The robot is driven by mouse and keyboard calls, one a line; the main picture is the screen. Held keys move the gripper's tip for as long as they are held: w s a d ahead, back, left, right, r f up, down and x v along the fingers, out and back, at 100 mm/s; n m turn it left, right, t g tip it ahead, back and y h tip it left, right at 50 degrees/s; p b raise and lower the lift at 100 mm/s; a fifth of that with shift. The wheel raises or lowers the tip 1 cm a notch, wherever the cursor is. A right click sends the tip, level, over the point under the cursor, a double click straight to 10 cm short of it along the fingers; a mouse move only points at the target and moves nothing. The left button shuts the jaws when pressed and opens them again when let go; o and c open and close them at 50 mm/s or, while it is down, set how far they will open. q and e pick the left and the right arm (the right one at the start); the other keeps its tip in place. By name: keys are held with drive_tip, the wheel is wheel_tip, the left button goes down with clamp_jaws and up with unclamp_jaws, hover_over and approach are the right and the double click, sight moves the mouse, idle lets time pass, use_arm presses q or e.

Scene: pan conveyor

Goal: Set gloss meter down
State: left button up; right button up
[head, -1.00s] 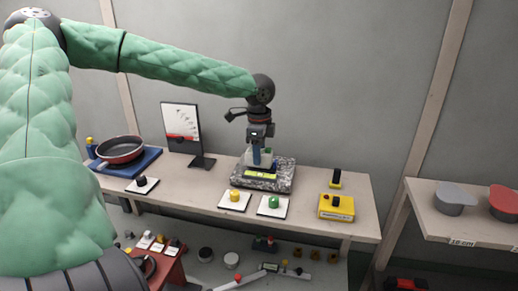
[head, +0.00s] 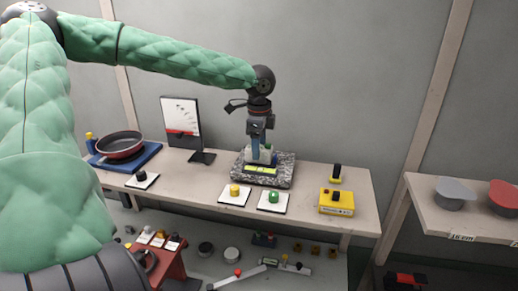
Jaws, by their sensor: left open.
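My left gripper (head: 262,148) is at the far side of the bench, pointing down over a grey speckled stone slab (head: 283,178). It is open, with its fingers around or beside a small pale and blue device (head: 266,157), which looks like the gloss meter. The device appears to rest on or just above the slab; I cannot tell if it touches. A yellow-green strip (head: 261,169) lies on the slab in front of it. The gripper partly hides the device. My right gripper is not in view.
A side shelf (head: 450,222) holds grey and red lids.

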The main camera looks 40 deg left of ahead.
use_arm(q)
wheel_tip(320, 180, up, 2)
drive_tip(key=shift+r+b, duration=0.15)
drive_tip(key=shift+b, duration=0.35)
wheel_tip(320, 180, up, 9)
drive_tip(key=b, duration=0.2)
drive_tip(key=shift+b, duration=0.4)
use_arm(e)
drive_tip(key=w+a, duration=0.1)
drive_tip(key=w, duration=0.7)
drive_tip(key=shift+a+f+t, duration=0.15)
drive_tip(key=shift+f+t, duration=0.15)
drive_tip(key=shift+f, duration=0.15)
